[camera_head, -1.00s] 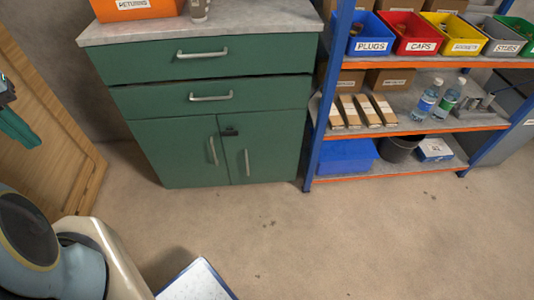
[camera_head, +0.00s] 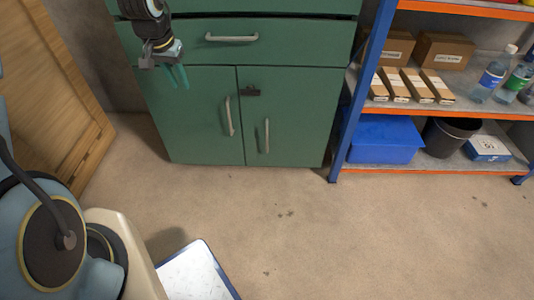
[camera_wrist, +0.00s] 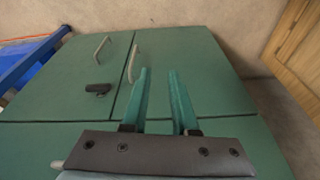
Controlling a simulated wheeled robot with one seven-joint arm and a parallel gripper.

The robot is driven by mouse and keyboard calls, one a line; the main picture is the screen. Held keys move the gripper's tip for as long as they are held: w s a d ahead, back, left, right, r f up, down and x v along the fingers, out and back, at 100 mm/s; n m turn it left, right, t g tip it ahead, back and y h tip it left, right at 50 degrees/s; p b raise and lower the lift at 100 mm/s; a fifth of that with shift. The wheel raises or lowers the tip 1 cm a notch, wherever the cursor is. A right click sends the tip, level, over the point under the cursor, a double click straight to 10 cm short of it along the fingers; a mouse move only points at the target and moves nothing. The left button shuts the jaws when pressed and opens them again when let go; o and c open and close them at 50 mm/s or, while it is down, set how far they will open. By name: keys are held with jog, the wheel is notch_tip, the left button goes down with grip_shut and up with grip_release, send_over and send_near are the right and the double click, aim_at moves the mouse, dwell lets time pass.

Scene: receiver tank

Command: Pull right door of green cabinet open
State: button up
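The green cabinet (camera_head: 195,98) stands against the wall with both lower doors shut. Its right door (camera_head: 305,110) has a vertical metal handle (camera_head: 266,135) and a small black latch (camera_head: 252,91) near its upper left corner. In the wrist view the cabinet appears turned over, with the right door's handle (camera_wrist: 102,47) and the latch (camera_wrist: 98,89) left of the fingers. The left door's handle (camera_head: 228,115) is nearer the fingers. My gripper (camera_head: 180,77) is in front of the left door's upper part, its teal fingers apart and empty (camera_wrist: 158,72).
A blue-posted shelf (camera_head: 362,90) stands close right of the cabinet, with a blue bin (camera_head: 385,140) on its bottom board. A wooden panel (camera_head: 60,90) is at left. The floor before the cabinet is clear, except for a white-topped object (camera_head: 195,275) near me.

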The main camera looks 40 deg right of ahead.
jog(key=s+d+f+m+h+b, duration=0.1)
jog(key=s+d+f+m+b, duration=0.15)
jog(key=d+f+b, duration=0.85)
jog(key=m+g+h+b, duration=0.1)
jog(key=m+b, duration=0.2)
jog(key=b, duration=0.4)
send_over(267, 151)
jog(key=shift+n, duration=0.25)
jog(key=f, duration=2.3)
jog(key=shift+w+d+f, duration=0.1)
jog(key=shift+w+d, duration=0.05)
jog(key=shift+w, duration=0.1)
jog(key=shift+c, duration=0.3)
grip_shut()
